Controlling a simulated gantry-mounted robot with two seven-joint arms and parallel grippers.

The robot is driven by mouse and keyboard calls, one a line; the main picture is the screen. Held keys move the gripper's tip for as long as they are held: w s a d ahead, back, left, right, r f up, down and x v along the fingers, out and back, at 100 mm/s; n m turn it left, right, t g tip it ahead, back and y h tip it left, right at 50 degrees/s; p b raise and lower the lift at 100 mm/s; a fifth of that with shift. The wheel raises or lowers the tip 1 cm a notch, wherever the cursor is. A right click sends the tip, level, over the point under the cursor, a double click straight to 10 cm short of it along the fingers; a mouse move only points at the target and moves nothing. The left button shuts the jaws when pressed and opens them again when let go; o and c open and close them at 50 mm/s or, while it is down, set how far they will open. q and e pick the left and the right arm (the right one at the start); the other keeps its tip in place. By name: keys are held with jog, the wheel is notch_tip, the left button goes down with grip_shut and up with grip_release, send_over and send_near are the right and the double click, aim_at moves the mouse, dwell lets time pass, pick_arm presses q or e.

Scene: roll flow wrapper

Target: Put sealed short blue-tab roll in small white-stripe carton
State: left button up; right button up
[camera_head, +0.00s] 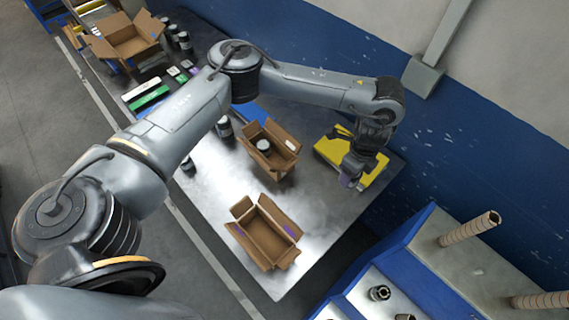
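A small open carton (270,174) with a white mark on its right flap stands mid-table, its flaps spread. A roll with a pale top (263,145) sits upright inside it; its tab color is too small to tell. My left gripper (349,179) hangs low at the table's right side, in front of a yellow machine (376,177). A small purple patch shows at its fingertips; I cannot tell whether it is part of a held thing. The finger gap is too small to read. My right gripper is not in view.
A second open carton (248,243) with purple marks stands near the table's front edge and looks empty. Other rolls (223,127) stand left of the cartons, partly behind my arm. A larger open carton (125,45) is at the far end. A blue-edged rack (420,225) stands front right.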

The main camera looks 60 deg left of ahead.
pick_arm(q)
jog(key=shift+s+a+f+m, duration=0.1)
jog(key=shift+s+a+m, duration=0.05)
jog(key=shift+m, duration=0.45)
jog(key=shift+s+a+m, duration=0.1)
jog(key=shift+a+m, duration=0.05)
jog(key=shift+m, duration=0.45)
jog(key=s+a+f+m+b, duration=0.1)
jog(key=s+a+f+m, duration=0.1)
jog(key=s+a+m, duration=0.9)
jog(key=w+a+f+m+b, duration=0.2)
jog(key=a+f+b, duration=0.4)
jog(key=a+f, duration=0.5)
jog(key=shift+a, duration=1.3)
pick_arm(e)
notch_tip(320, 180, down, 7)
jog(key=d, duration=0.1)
pick_arm(q)
jog(key=shift+w+f, duration=0.1)
jog(key=shift+f, duration=0.05)
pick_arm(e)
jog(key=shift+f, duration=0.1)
pick_arm(q)
jog(key=shift+f, duration=0.5)
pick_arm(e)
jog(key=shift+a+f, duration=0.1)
